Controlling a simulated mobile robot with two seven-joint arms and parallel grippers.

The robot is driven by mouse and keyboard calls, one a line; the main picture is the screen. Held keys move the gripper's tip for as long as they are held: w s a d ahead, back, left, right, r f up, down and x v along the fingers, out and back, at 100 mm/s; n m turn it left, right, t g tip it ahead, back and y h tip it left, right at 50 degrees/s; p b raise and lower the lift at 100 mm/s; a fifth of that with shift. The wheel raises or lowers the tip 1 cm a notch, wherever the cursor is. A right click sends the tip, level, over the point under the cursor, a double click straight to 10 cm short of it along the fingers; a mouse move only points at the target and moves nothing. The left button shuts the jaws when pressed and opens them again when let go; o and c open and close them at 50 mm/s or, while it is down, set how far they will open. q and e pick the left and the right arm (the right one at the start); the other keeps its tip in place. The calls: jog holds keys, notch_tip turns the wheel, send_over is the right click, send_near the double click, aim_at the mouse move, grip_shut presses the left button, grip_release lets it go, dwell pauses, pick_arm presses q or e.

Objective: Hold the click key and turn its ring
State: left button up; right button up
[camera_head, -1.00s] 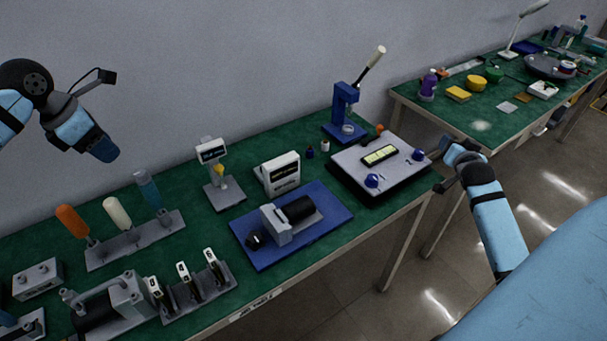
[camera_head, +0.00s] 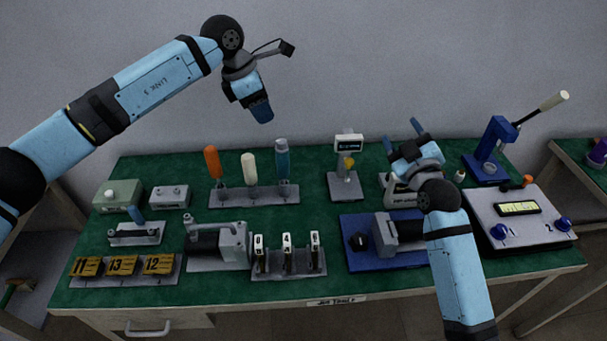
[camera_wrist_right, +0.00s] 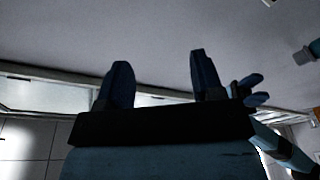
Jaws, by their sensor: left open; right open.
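No thing in view is plainly marked as the click key, so I cannot tell which one it is. Handled tools stand upright in a grey rack (camera_head: 255,196): an orange-handled one (camera_head: 212,162), a cream-handled one (camera_head: 249,168) and a teal one (camera_head: 282,160). My left gripper (camera_head: 262,112) hangs above and behind the rack, clear of the tools. My right gripper (camera_head: 402,136) is raised over the right half of the bench; its spread, empty fingers also show in the right wrist view (camera_wrist_right: 158,75).
A rack (camera_head: 290,268) of numbered tags and a clamp device (camera_head: 217,245) stand at the front. A blue board (camera_head: 358,262) carries a grey block, partly behind my right arm. A blue press (camera_head: 490,150) and a panel with knobs (camera_head: 515,225) are at right.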

jog(key=w+a+n+y, duration=0.2)
jog(key=a+n, duration=0.4)
jog(key=a, duration=0.1)
jog(key=n+g+y, duration=0.4)
jog(key=n, duration=2.1)
send_near(279, 158)
jog(key=w, duration=0.1)
jog(key=w+f, duration=0.1)
jog(key=w, duration=0.1)
jog(key=w+a+f, duration=0.1)
jog(key=w, duration=0.1)
jog(key=shift+w, duration=0.25)
jog(key=shift+a+f+n, duration=0.1)
jog(key=shift+f+n, duration=0.15)
jog(key=shift+n, duration=0.35)
jog(key=shift+w+a+f+n, duration=0.1)
jog(key=shift+a+f+n, duration=0.05)
jog(key=shift+n, duration=0.15)
jog(key=shift+x, duration=3.5)
